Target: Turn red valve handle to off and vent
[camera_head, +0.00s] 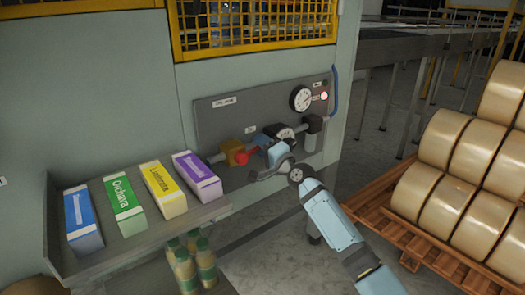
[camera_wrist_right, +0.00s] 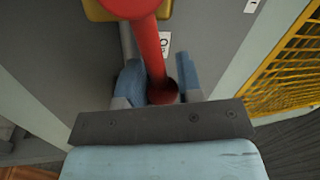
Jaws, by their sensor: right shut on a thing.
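The red valve handle (camera_head: 250,155) sticks out from a yellow-orange valve body (camera_head: 233,152) on a pipe along the grey panel. In the right wrist view the red handle (camera_wrist_right: 152,48) runs down between the two blue fingers of my right gripper (camera_wrist_right: 160,86). The right gripper (camera_head: 272,160) is shut on the handle near its outer end. Its fingers and wrist partly hide the handle in the head view. My left gripper is in neither view.
A pressure gauge (camera_head: 300,98) and a lit red lamp (camera_head: 324,96) sit on the panel (camera_head: 225,112). Several boxes, one purple (camera_head: 197,175), stand on a shelf at left, above several bottles (camera_head: 196,262). A pallet (camera_head: 420,238) with large rolls stands at right.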

